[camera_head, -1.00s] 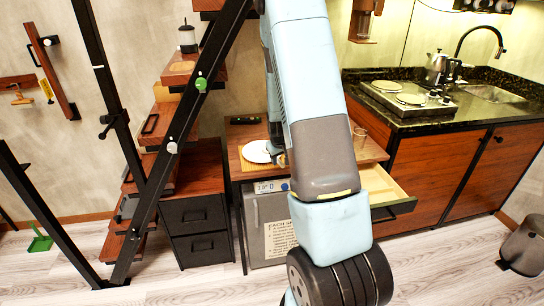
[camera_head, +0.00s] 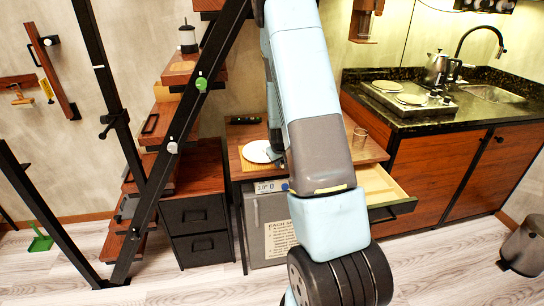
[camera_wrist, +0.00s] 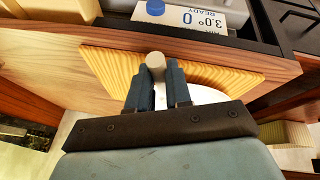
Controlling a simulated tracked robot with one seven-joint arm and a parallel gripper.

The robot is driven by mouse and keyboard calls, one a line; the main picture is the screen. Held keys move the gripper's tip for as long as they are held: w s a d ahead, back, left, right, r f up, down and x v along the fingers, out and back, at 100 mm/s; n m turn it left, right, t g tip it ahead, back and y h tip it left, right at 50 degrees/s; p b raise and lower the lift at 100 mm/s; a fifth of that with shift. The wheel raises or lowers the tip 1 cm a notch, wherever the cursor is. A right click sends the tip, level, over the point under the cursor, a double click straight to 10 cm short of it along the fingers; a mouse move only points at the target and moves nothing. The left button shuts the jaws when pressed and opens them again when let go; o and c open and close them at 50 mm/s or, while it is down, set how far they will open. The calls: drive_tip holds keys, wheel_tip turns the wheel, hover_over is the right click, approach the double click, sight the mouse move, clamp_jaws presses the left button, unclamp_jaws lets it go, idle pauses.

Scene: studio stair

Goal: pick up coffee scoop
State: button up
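In the wrist view my gripper (camera_wrist: 160,78) has its two dark blue fingers close on either side of a pale grey, rounded piece (camera_wrist: 155,62). It looks like part of the coffee scoop, held between the fingertips; the rest of it is hidden by the fingers and gripper body. Beneath them are a yellow striped mat (camera_wrist: 110,66) and a white plate (camera_wrist: 205,95). In the head view my arm hides most of the gripper, which is beside the right edge of the plate (camera_head: 256,151).
The plate lies on a wooden counter (camera_head: 245,133) above a small fridge (camera_head: 262,222). An open drawer (camera_head: 385,190) juts out at the right of my arm. Stair rails and steps (camera_head: 172,145) crowd the left.

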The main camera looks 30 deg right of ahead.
clamp_jaws()
